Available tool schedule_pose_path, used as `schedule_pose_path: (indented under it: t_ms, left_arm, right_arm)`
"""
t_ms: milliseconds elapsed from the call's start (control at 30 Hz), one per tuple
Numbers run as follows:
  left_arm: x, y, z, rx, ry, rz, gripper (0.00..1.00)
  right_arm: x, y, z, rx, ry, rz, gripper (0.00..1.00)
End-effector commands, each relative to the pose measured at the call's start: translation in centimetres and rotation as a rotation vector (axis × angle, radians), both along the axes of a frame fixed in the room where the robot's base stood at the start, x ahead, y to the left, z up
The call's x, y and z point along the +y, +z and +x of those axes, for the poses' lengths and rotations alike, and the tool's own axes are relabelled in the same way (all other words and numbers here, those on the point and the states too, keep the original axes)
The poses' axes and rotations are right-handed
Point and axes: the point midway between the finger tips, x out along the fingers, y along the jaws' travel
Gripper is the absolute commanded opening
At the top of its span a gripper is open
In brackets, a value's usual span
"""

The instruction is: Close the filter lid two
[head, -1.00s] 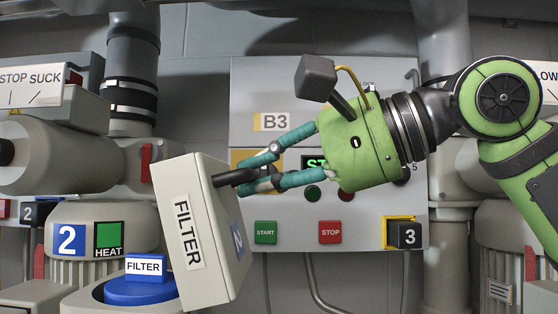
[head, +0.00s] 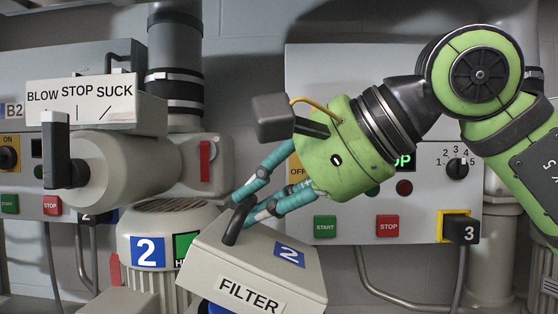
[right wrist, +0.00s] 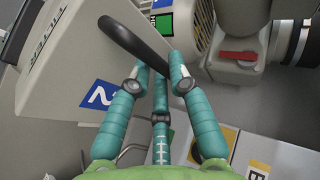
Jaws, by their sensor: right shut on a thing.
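The filter lid two (head: 218,247) is a pale box-like lid with a FILTER label and a blue 2 label. It is tilted, low in the head view, over the blue filter (head: 211,308), of which only a sliver shows. My right gripper (head: 249,209) is shut on the lid's black handle (head: 234,226). In the right wrist view the handle (right wrist: 128,40) runs past the teal fingers (right wrist: 160,78), and the lid (right wrist: 62,78) fills the left side. My left gripper is not in view.
The blower two motor (head: 125,238) stands behind the lid at the left. A grey cylinder with a black lever (head: 120,165) and a BLOW STOP SUCK sign (head: 85,100) is above it. A control panel (head: 345,90) with START and STOP buttons is behind my right arm.

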Motion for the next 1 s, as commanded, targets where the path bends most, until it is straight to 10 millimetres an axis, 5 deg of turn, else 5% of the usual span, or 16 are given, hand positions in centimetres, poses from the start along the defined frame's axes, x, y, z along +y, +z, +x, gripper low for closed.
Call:
schedule_pose_path:
  t_ms: [33, 500, 1000]
  left_arm:
    - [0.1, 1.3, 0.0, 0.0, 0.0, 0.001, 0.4]
    - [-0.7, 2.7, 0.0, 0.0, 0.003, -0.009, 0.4]
    - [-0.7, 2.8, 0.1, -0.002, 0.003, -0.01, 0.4]
  right_arm:
    - [0.8, 1.9, -0.3, -0.032, 0.012, -0.007, 0.0]
    - [3.8, -1.2, -0.3, -0.03, 0.016, -0.3, 0.0]
    - [4.3, -2.1, -0.3, -0.029, 0.017, -0.361, 0.0]
